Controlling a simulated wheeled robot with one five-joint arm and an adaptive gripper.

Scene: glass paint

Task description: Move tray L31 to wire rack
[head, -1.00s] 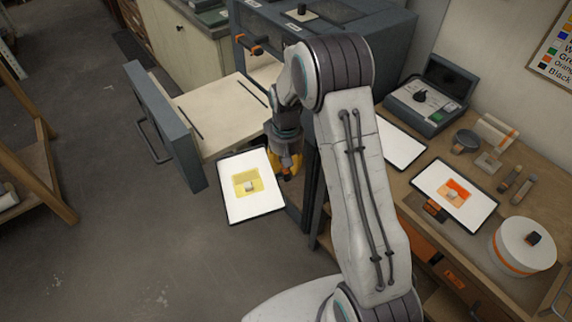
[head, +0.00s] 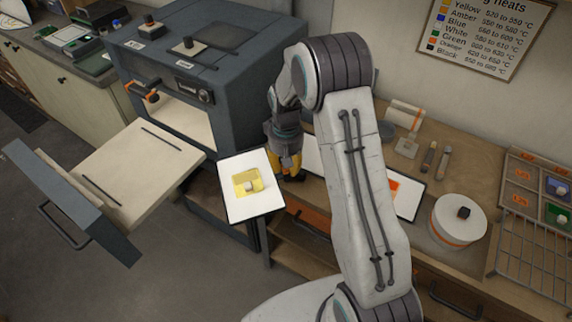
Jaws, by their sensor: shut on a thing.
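My gripper (head: 287,166) is shut on the right edge of a white tray (head: 240,206) with a dark rim. The tray bears a yellow patch with a small pale block on it. It is held in the air, in front of the furnace and the bench edge. I cannot read a label on it, so I cannot tell whether it is L31. A wire rack (head: 535,262) of thin metal bars shows at the right edge of the head view, partly cut off. My gripper is well to the left of it.
The furnace (head: 200,70) has its drawer (head: 125,175) pulled out at left. On the bench, a white tray with an orange patch (head: 408,198) is partly behind my arm. A round white canister (head: 459,217) and a sectioned holder with orange labels (head: 522,178) stand near the rack.

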